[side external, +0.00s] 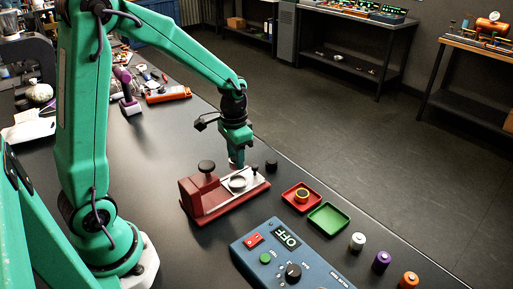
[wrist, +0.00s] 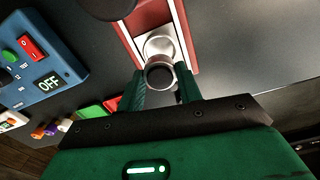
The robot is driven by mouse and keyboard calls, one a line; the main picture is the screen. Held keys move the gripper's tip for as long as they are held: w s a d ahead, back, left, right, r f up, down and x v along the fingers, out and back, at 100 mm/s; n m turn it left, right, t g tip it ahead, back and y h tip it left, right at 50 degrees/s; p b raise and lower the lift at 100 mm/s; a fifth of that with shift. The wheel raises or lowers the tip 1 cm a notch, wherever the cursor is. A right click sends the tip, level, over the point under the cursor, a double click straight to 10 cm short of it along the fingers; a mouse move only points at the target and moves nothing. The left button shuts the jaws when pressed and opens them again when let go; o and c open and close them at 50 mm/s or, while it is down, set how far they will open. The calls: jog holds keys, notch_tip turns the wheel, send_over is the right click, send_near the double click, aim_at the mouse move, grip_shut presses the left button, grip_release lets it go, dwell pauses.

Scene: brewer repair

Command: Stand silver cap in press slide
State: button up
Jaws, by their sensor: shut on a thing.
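My gripper (side external: 237,157) points down over the far end of the red press (side external: 205,200). In the wrist view my gripper (wrist: 161,90) is shut on the silver cap (wrist: 160,66), a small metal cylinder with a dark round end facing the camera. The press slide (side external: 251,180) is a silver plate with a round ring seat (side external: 238,183). In the wrist view the slide (wrist: 181,50) runs between red rails behind the cap. The cap overlaps the seat there, so I cannot tell whether they touch.
A black knob (side external: 206,167) tops the press. A red tray (side external: 302,205) holds a round part; a green tray (side external: 328,218) looks empty. A blue control box (side external: 285,255) reads OFF. White, purple and orange cylinders stand front right.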

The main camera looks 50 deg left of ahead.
send_over(237, 183)
jog(key=shift+w+f, duration=0.1)
jog(key=shift+f, duration=1.95)
jog(key=shift+f, duration=1.15)
dwell(1.7)
jog(key=o, duration=1.5)
jog(key=shift+r, duration=4.15)
